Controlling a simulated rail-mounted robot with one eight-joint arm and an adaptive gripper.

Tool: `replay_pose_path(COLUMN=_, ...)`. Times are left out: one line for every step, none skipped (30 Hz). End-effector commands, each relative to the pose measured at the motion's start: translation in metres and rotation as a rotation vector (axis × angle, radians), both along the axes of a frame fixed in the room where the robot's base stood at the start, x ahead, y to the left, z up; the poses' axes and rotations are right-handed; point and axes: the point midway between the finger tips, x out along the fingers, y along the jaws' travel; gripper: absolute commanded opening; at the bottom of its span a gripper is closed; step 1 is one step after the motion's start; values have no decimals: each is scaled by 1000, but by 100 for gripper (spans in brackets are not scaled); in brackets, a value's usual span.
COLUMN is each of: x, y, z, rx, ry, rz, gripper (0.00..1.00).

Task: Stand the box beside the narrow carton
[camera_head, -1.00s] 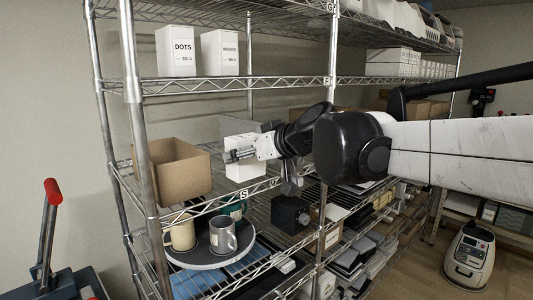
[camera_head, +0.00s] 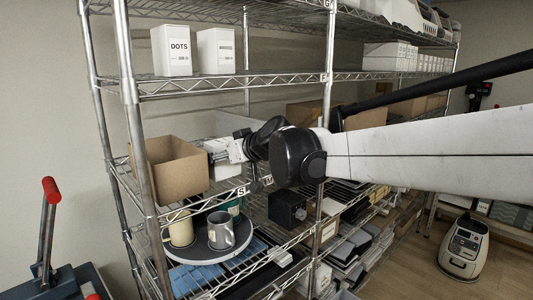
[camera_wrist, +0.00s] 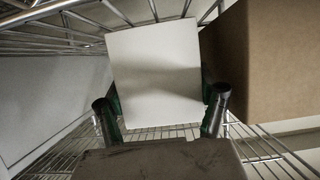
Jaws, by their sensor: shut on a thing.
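A plain white box (camera_wrist: 155,70) sits between the fingers of my gripper (camera_wrist: 161,108) in the wrist view, its near face toward the camera. My gripper is shut on it. In the head view my gripper (camera_head: 214,150) is at the middle shelf, just right of the open brown box, and the white box (camera_head: 222,172) shows only partly behind it. Two white cartons stand side by side on the shelf above: one marked DOTS (camera_head: 171,51) and a second (camera_head: 216,51) to its right. I cannot tell for sure which is the narrow carton.
The open brown box (camera_head: 172,172) stands close left of my gripper; its side (camera_wrist: 275,65) fills the right of the wrist view. Below, mugs (camera_head: 221,232) stand on a round tray (camera_head: 195,256). A shelf post (camera_head: 137,120) stands in front. The upper shelf is free right of the cartons.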

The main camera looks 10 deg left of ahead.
Motion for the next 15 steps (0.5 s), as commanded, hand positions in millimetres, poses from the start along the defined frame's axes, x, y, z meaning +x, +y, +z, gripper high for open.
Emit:
replay_pose_path(x=0, y=0, z=0, rx=0, ry=0, rz=0, gripper=23)
replay_pose_path(x=0, y=0, z=-1, rx=0, ry=0, rz=0, gripper=23)
replay_pose_path(x=0, y=0, z=-1, rx=0, ry=0, rz=0, gripper=23)
replay_pose_path(x=0, y=0, z=-1, rx=0, ry=0, rz=0, gripper=23)
replay_pose_path(x=0, y=0, z=-1, rx=0, ry=0, rz=0, gripper=23)
replay_pose_path(x=0, y=0, z=-1, rx=0, ry=0, rz=0, gripper=23)
replay_pose_path(x=0, y=0, z=-1, rx=0, ry=0, rz=0, gripper=23)
replay_pose_path(x=0, y=0, z=-2, rx=0, ry=0, rz=0, gripper=23)
replay_pose_path(x=0, y=0, z=-3, rx=0, ry=0, rz=0, gripper=23)
replay_pose_path(x=0, y=0, z=-4, rx=0, ry=0, rz=0, gripper=23)
replay_pose_path(x=0, y=0, z=-4, rx=0, ry=0, rz=0, gripper=70)
replay_pose_path(x=0, y=0, z=-4, rx=0, ry=0, rz=0, gripper=75)
replay_pose_path(x=0, y=0, z=-3, rx=0, ry=0, rz=0, gripper=79)
replay_pose_path(x=0, y=0, z=-3, rx=0, ry=0, rz=0, gripper=79)
replay_pose_path(x=0, y=0, z=-3, rx=0, ry=0, rz=0, gripper=79)
